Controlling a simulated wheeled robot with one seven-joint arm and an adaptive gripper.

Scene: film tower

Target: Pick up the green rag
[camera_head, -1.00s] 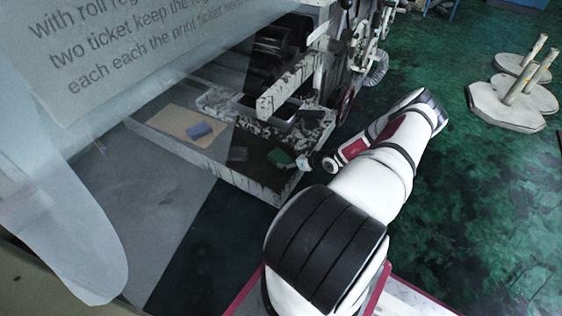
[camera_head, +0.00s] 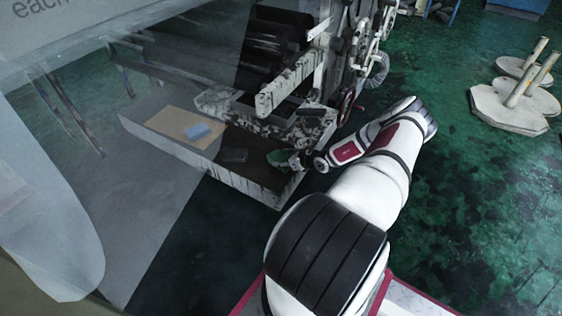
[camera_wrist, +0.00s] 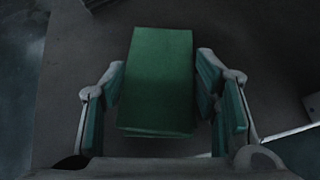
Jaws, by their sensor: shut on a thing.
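The green rag (camera_wrist: 157,75) is a folded rectangular block in the middle of the wrist view. My gripper (camera_wrist: 160,82) has one finger on each side of it, and the jaws are shut on it. In the head view the green rag (camera_head: 279,157) shows small at the end of my arm, over the right part of the machine's low platform (camera_head: 240,183). My gripper (camera_head: 293,160) is at its right side there. Whether the rag is clear of the surface I cannot tell for sure.
A blue item (camera_head: 197,131) lies on a tan board (camera_head: 172,126) to the left. A dark block (camera_head: 233,155) lies near the rag. The machine's pale beam (camera_head: 284,90) and a wheel (camera_head: 347,103) stand close behind. Pale stands (camera_head: 512,105) are on the open green floor at right.

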